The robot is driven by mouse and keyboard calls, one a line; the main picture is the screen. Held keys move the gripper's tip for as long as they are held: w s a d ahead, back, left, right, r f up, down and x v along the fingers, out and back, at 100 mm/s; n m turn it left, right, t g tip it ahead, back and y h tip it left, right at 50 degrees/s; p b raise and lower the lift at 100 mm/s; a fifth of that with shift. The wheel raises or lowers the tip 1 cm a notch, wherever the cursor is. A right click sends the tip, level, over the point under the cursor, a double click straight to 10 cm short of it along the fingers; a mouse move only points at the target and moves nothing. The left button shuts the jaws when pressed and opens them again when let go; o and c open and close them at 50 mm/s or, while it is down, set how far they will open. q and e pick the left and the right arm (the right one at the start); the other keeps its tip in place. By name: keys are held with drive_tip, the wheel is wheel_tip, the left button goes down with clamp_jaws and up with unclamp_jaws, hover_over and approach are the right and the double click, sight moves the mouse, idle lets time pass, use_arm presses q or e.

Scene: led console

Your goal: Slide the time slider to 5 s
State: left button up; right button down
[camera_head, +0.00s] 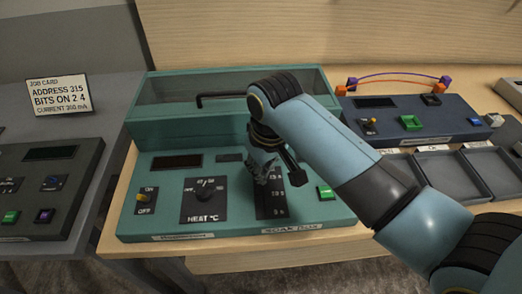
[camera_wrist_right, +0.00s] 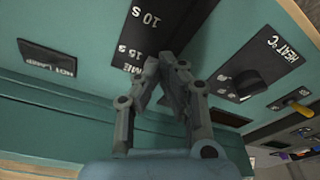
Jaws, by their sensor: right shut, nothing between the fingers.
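The teal console (camera_head: 140,226) stands on the wooden table. Its black time slider panel (camera_head: 270,208) is right of the heat dial, with small second marks along it. In the right wrist view the panel (camera_wrist_right: 140,35) shows the marks 10 S and 15 S. The slider knob cannot be made out; my gripper covers part of the panel. My right gripper (camera_head: 265,178) is shut and empty over the panel's upper part, pointing down. In the right wrist view its fingertips (camera_wrist_right: 166,58) meet close to the panel; whether they touch it is unclear. My left gripper is not in view.
The heat dial (camera_head: 205,190) and a yellow-tipped switch (camera_head: 146,194) are left of the panel. A green button (camera_head: 325,191) is close on its right. A clear-walled teal box section (camera_head: 165,103) rises behind. A job card (camera_head: 59,95) stands at left.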

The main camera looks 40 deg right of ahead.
drive_tip(key=shift+s+a, duration=0.7)
drive_tip(key=shift+s, duration=0.5)
drive_tip(key=shift+s+a, duration=0.75)
drive_tip(key=shift+s, duration=0.4)
drive_tip(key=shift+s+a, duration=0.7)
drive_tip(key=shift+s, duration=0.5)
idle(0.4)
drive_tip(key=shift+w, duration=0.1)
drive_tip(key=shift+w+d+r, duration=0.3)
drive_tip(key=shift+w+r, duration=0.15)
drive_tip(key=shift+r, duration=0.15)
wheel_tip(320, 180, up, 7)
idle(0.7)
drive_tip(key=shift+s+f, duration=0.1)
drive_tip(key=shift+f, duration=0.05)
idle(0.3)
